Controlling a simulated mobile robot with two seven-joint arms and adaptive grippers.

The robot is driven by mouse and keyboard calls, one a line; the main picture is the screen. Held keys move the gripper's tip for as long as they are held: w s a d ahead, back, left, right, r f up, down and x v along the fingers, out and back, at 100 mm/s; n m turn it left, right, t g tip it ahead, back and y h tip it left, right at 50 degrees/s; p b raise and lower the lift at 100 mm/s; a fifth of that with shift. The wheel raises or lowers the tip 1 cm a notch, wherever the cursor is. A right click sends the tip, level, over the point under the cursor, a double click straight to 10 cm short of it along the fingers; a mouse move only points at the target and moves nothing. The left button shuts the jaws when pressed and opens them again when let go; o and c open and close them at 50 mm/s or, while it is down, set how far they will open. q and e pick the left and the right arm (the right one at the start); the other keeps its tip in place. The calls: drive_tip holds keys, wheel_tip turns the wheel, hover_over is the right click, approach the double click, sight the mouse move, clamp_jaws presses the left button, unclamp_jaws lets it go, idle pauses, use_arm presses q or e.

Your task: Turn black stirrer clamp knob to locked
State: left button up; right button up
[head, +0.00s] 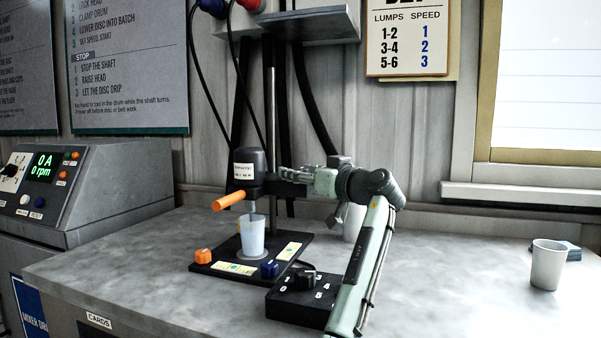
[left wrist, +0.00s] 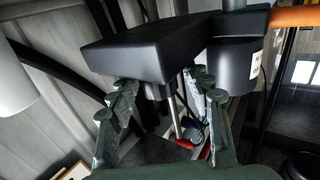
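The stirrer (head: 249,165) is a dark motor housing with an orange handle (head: 229,199), held on an upright post above a translucent beaker (head: 252,234). My left gripper (head: 292,175) is at the right side of the stirrer's mount, level with the clamp. In the left wrist view the fingers (left wrist: 160,103) are apart, below a black block (left wrist: 140,47) beside the motor housing (left wrist: 229,66). A short dark part (left wrist: 157,91) under the block shows between them; I cannot tell surely that it is the clamp knob, or whether the fingers touch it. My right gripper is not in view.
A black control box (head: 303,295) with a dial stands right of the black base (head: 246,267), near my left arm. Orange and blue knobs sit on the base. A white cup (head: 547,264) stands far right. The right part of the counter (head: 450,270) is mostly clear.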

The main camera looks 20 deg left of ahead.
use_arm(q)
clamp_jaws()
drive_tip(key=shift+t, duration=0.3)
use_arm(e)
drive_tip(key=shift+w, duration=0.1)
